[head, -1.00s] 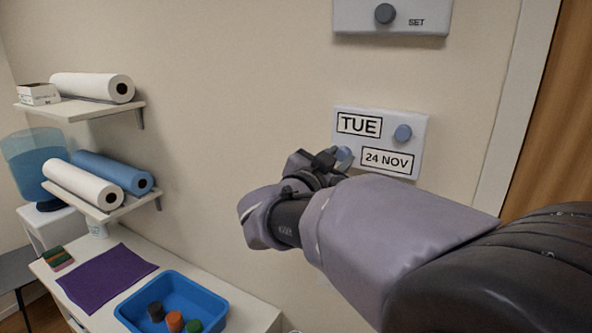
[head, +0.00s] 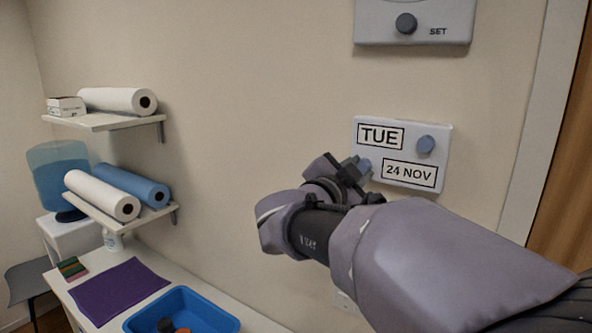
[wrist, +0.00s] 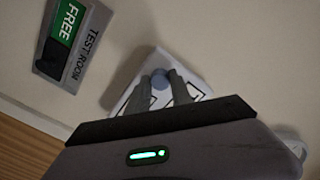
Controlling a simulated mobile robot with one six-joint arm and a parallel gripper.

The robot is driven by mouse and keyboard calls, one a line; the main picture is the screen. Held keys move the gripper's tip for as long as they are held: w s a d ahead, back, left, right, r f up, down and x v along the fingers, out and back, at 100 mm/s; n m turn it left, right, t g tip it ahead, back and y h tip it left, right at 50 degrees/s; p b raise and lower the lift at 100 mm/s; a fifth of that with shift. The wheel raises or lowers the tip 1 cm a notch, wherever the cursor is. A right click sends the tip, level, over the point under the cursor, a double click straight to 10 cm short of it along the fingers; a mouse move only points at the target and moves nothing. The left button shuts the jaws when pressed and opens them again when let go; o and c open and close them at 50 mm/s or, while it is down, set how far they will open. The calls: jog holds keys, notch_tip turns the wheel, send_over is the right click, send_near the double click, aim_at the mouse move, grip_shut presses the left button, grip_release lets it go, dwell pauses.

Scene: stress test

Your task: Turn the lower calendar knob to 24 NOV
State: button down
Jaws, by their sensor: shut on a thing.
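The white calendar panel (head: 402,152) is on the wall, with its upper window (head: 380,136) reading TUE and its lower window (head: 409,173) reading 24 NOV. The blue-grey upper knob (head: 426,145) is right of TUE and stands free. The lower knob (head: 364,165) is left of 24 NOV, partly hidden by my gripper (head: 355,169). My gripper is shut on this lower knob. In the wrist view, a rounded blue-grey knob (wrist: 159,80) shows between the two fingers, with the panel's tilted windows on either side.
Another wall panel (head: 440,28) marked SET, with a dark knob, is above. A door frame stands to the right. The wrist view shows a TEST ROOM sign (wrist: 75,42) reading FREE. Shelves with rolls (head: 120,100) and a table with a blue tray (head: 225,318) are at left.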

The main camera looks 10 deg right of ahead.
jog(key=c, duration=1.1)
grip_release()
jog(key=shift+c, duration=0.2)
jog(key=v, duration=1.7)
jog(key=shift+s+a, duration=0.1)
jog(key=shift+a, duration=0.05)
